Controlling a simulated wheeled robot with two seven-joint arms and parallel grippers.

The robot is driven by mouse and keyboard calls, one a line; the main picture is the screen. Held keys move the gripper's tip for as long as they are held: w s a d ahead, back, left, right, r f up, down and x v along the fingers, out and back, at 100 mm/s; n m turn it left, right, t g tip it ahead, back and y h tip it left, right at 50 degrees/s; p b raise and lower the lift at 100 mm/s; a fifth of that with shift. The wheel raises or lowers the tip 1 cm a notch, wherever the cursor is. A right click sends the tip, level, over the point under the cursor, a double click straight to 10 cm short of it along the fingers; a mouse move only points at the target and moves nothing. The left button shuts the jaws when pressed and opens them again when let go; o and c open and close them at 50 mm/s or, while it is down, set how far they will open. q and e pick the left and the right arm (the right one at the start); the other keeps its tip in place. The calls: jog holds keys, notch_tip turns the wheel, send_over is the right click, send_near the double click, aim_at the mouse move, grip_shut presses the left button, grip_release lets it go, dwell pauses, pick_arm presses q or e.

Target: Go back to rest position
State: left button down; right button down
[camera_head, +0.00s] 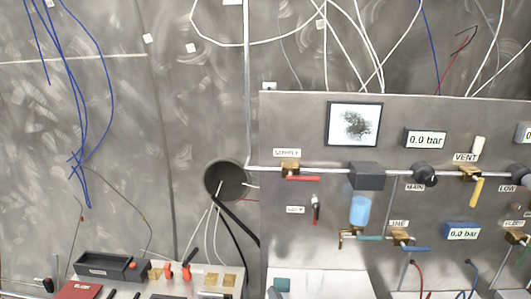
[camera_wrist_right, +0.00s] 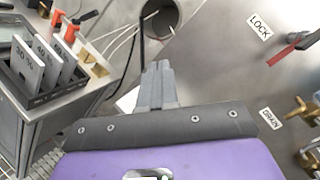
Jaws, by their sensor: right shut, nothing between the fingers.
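My right gripper (camera_wrist_right: 158,70) shows in the right wrist view, with its two grey fingers together and nothing between them. Its fingers point up the picture, below a round dark opening (camera_wrist_right: 160,18) in the steel wall. The purple body and dark plate of my right wrist fill the bottom of that view. I cannot make out either gripper in the head view. My left gripper is not in view.
The valve panel (camera_head: 320,240) fills the right of the head view, with pipes, a red-handled valve (camera_head: 300,178) and a blue filter bowl (camera_head: 360,210). A dark tray (camera_head: 110,267) sits lower left. In the wrist view, a slotted block rack (camera_wrist_right: 45,98) stands left of the fingers.

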jog(key=s+a+f+n+g, duration=0.2)
jog(key=s+f+n+g, duration=0.4)
jog(key=f, duration=0.6)
jog(key=s+d+f+n+g, duration=0.2)
jog(key=s+f+n+g, duration=0.1)
jog(key=s, duration=0.5)
jog(key=s+d+f+n+g+h, duration=0.1)
jog(key=s+d+f+n+g, duration=0.2)
jog(key=s+f, duration=0.5)
jog(key=s+d+f+n+g+h, duration=0.1)
jog(key=s+d+f+n+g, duration=0.2)
jog(key=s+n, duration=0.4)
notch_tip(320, 180, down, 3)
jog(key=shift+s+d+r+g+b, duration=0.15)
jog(key=shift+s+d+g+b, duration=0.2)
jog(key=shift+s+g, duration=0.65)
jog(key=shift+s+a+t, duration=0.1)
jog(key=shift+s+t, duration=0.05)
jog(key=shift+t, duration=0.15)
